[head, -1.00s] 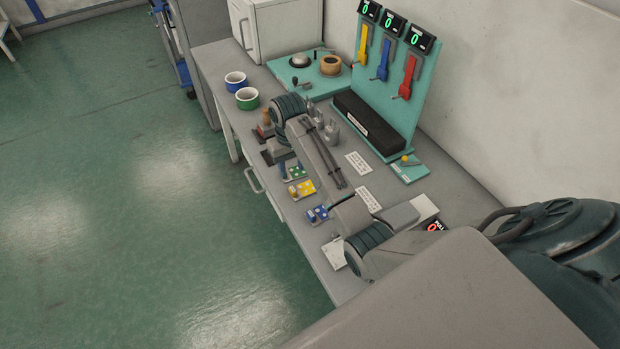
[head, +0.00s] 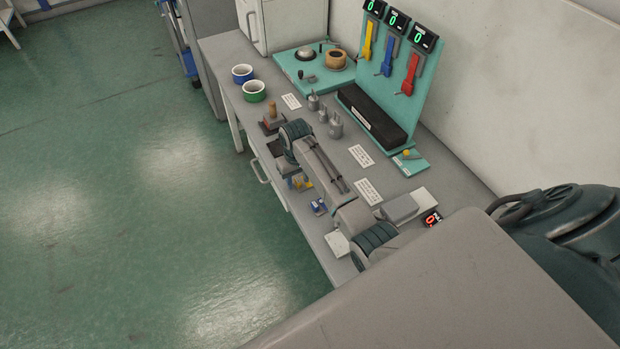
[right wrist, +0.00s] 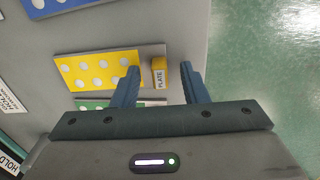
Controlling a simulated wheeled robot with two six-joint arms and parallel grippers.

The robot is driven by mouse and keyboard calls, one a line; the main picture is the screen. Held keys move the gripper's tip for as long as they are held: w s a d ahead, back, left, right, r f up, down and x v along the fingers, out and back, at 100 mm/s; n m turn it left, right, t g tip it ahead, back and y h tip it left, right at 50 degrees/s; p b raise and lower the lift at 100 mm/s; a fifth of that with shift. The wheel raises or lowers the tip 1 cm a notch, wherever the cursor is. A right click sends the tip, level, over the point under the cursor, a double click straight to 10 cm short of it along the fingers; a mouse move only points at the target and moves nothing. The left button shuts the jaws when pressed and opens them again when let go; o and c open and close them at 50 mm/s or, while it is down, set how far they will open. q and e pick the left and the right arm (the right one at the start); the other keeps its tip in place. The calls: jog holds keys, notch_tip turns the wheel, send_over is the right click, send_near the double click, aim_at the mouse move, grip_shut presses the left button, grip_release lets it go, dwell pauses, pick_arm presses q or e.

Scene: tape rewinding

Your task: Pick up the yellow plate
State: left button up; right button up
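The yellow plate (right wrist: 92,72) with white dots lies on a grey base in the right wrist view. A yellow block labelled PLATE (right wrist: 159,76) sits at its right end. My right gripper (right wrist: 160,68) is open, with one blue finger on each side of this block; I cannot tell whether they touch it. The left finger overlaps the plate's right part. My left gripper is not in view.
A blue dotted plate (right wrist: 55,5) and a green dotted plate (right wrist: 92,105) lie on either side. A blue cup (head: 242,74), a green cup (head: 254,91) and grey weights (head: 335,125) stand farther along the table (head: 222,62). The floor lies beyond its edge.

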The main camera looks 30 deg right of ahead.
grip_shut()
jog(key=shift+r, duration=0.15)
